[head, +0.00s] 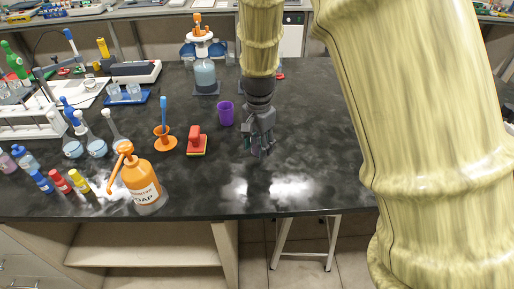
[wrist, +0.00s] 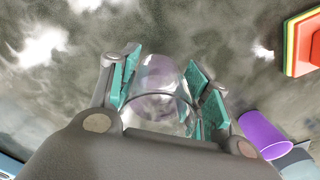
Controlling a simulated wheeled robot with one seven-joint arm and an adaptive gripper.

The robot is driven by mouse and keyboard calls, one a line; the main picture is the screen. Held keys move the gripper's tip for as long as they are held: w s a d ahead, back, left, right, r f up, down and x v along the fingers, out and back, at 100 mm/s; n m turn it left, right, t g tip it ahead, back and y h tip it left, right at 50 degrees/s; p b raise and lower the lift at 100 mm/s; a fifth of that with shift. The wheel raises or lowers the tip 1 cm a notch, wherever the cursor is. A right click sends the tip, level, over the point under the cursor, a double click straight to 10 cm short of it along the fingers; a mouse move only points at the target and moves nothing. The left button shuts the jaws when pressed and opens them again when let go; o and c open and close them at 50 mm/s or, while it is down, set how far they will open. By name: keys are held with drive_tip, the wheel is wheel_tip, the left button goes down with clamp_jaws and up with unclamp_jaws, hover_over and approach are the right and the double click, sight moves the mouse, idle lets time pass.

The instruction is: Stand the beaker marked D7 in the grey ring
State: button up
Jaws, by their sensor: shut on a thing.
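My gripper (head: 260,147) is low over the dark bench, right of the purple cup in the head view. In the wrist view its teal-padded fingers (wrist: 166,88) are shut on a clear glass beaker (wrist: 158,76), one pad on each side. No mark can be read on this beaker, so I cannot tell whether it is D7. In the head view the gripper hides most of it. Whether it touches the bench is not clear. I cannot make out the grey ring in either view.
The purple cup (head: 226,113) and a red block on a layered pad (head: 197,141) stand left of my gripper. An orange soap bottle (head: 143,185) is at the front. A blue tray (head: 128,99) with small beakers is at the back left.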

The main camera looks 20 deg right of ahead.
sight(258, 150)
drive_tip(key=shift+w+d, duration=0.15)
drive_tip(key=shift+w, duration=0.5)
drive_tip(key=shift+w+f, duration=0.1)
drive_tip(key=shift+f, duration=0.15)
drive_tip(key=shift+f+p, duration=0.5)
drive_tip(key=shift+f, duration=1.05)
drive_tip(key=shift+f, duration=0.15)
drive_tip(key=o, duration=1)
